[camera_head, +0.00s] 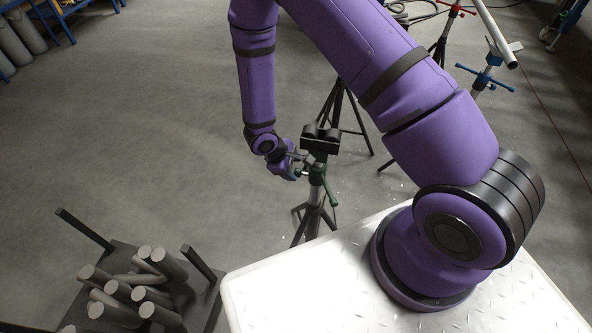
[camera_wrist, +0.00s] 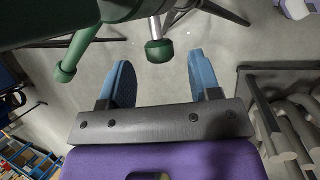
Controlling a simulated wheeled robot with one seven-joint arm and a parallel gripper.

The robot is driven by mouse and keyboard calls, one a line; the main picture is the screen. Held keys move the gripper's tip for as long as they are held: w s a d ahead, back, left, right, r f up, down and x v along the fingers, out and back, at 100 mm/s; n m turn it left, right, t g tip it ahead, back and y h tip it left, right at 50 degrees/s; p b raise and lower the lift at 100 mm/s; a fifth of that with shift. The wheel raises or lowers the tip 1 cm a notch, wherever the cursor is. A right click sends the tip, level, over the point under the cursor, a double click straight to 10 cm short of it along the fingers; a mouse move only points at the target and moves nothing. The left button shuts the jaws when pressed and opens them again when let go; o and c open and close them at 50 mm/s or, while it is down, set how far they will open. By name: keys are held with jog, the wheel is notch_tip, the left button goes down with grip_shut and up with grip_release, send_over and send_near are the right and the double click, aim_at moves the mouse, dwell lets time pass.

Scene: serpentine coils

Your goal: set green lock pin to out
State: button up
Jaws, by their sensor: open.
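The green lock pin (camera_wrist: 159,51) shows in the wrist view as a short green knob on a silver shaft. It comes off a dark green stand body along the top edge. My gripper (camera_wrist: 159,70) has its two blue fingers spread either side of the knob's line, with clear floor visible between them. The knob lies just ahead of the fingertips, not touching either. In the head view my gripper (camera_head: 299,165) is close beside the green collar (camera_head: 317,177) of a tripod stand. The pin itself cannot be made out clearly there.
A longer green handle (camera_wrist: 75,58) hangs left of the pin, near the left finger. The stand's black roller head (camera_head: 320,140) sits above the collar. A dark crate of grey cylinders (camera_head: 208,270) stands lower left. Other tripod stands (camera_head: 487,75) are at the upper right.

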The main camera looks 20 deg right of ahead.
jog(key=shift+x, duration=1.45)
grip_shut()
jog(key=shift+w+a+r, duration=0.1)
jog(key=shift+w+a, duration=0.8)
jog(key=shift+a, duration=0.25)
grip_release()
jog(key=v, duration=1)
jog(key=shift+a+r, duration=0.2)
jog(key=shift+r, duration=0.15)
